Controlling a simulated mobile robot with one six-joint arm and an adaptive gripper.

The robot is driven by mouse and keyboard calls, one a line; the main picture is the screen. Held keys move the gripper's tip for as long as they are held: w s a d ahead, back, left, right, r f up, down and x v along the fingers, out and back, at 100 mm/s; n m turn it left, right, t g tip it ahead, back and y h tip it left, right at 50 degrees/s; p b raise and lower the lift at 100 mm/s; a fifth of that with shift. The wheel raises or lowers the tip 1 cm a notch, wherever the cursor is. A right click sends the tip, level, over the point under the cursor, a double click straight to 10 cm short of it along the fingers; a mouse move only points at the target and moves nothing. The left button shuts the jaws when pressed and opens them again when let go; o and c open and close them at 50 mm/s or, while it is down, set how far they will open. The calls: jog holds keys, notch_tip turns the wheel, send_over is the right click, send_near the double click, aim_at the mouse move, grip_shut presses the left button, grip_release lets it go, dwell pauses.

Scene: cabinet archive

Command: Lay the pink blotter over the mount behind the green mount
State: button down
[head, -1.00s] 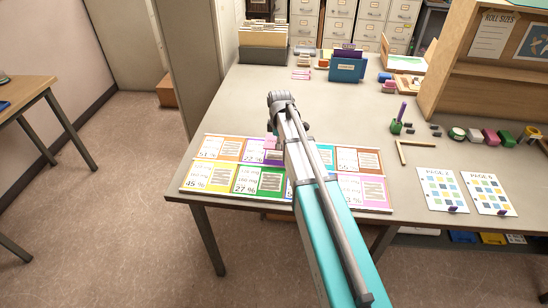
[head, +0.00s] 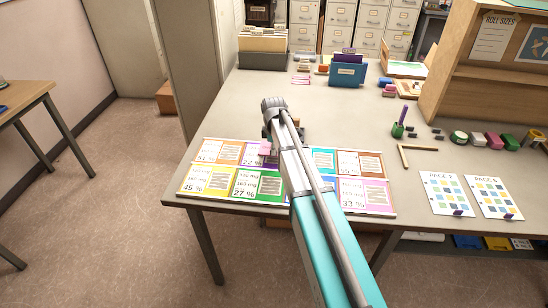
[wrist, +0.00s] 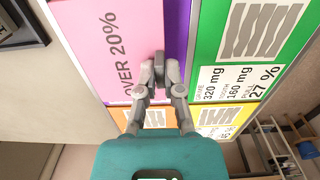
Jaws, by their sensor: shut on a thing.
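The pink blotter (wrist: 112,45), printed "OVER 20%", fills the upper left of the wrist view. My gripper (wrist: 160,68) is shut on its edge nearest the green mount. The blotter hides most of the purple mount (wrist: 177,30); a strip shows between blotter and green mount (wrist: 285,60). I cannot tell whether the blotter touches the mount or hangs just above. In the head view a bit of pink blotter (head: 266,148) shows left of my arm, behind the green mount (head: 271,187). My arm hides the gripper's fingers there.
The yellow mount (head: 220,181) is left of green; an orange mount (head: 232,149) is behind yellow. Blue and other mounts continue right, partly hidden by my arm. The table behind the mounts is mostly clear.

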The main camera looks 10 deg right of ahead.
jog(key=shift+w+a+f+b, duration=0.1)
jog(key=shift+w+f+b, duration=0.05)
jog(key=shift+f+b, duration=1.5)
jog(key=shift+f, duration=0.2)
jog(key=c, duration=0.8)
grip_release()
jog(key=shift+r, duration=0.1)
notch_tip(320, 180, up, 12)
jog(key=p, duration=1.2)
jog(key=s+m, duration=0.4)
jog(key=s, duration=0.4)
jog(key=s+d+m, duration=0.1)
jog(key=s+m, duration=0.4)
jog(key=s, duration=0.4)
jog(key=s+m, duration=0.5)
jog(key=s, duration=0.3)
jog(key=shift+s+d, duration=0.25)
